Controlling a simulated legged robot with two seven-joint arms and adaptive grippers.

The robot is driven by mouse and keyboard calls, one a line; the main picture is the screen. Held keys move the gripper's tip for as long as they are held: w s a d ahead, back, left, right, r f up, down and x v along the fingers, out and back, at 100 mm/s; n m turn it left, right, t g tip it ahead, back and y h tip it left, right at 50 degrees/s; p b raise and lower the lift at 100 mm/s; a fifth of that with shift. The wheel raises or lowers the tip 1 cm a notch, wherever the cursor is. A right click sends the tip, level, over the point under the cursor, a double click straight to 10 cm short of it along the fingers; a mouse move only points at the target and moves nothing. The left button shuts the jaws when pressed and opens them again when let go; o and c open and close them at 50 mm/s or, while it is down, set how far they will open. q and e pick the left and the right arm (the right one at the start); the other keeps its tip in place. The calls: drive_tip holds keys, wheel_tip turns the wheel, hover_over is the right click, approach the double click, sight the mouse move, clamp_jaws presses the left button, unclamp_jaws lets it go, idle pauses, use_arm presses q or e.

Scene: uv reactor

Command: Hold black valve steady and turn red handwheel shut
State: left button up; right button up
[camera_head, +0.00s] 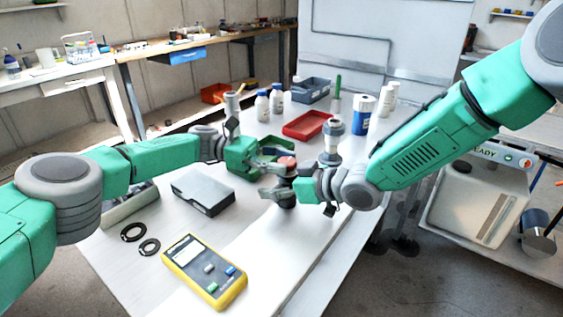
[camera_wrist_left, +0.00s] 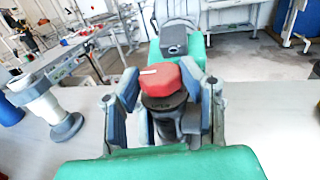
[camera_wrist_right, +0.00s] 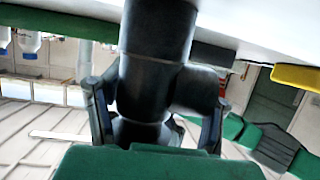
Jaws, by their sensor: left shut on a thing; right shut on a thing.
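The black valve (camera_head: 287,198) stands upright on the white table with the red handwheel (camera_head: 287,161) on top. In the left wrist view, the red handwheel (camera_wrist_left: 168,86) bears a white mark and sits above the dark valve body (camera_wrist_left: 165,115). My left gripper (camera_head: 274,160) comes from the left and is shut on the handwheel, one finger at each side. My right gripper (camera_head: 284,190) comes from the right, lower down, and is shut on the valve body. The right wrist view shows the black body (camera_wrist_right: 155,60) and its side stub between the fingers, partly hidden by my gripper.
A grey box (camera_head: 203,191), a yellow meter (camera_head: 204,270) and two black rings (camera_head: 149,247) lie at the front left. A grey-white cylinder (camera_head: 333,140) stands behind my right gripper. A red tray (camera_head: 307,125) and several bottles stand farther back. The front middle of the table is clear.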

sight(281, 158)
use_arm(q)
drive_tip(key=shift+w+a+f, duration=0.15)
drive_tip(key=shift+w+a, duration=0.1)
drive_tip(key=shift+w, duration=0.1)
drive_tip(key=o, duration=0.9)
drive_tip(key=shift+s+d+r, duration=0.15)
drive_tip(key=shift+r, duration=0.05)
wheel_tip(281, 158, up, 10)
drive_tip(key=shift+f, duration=0.15)
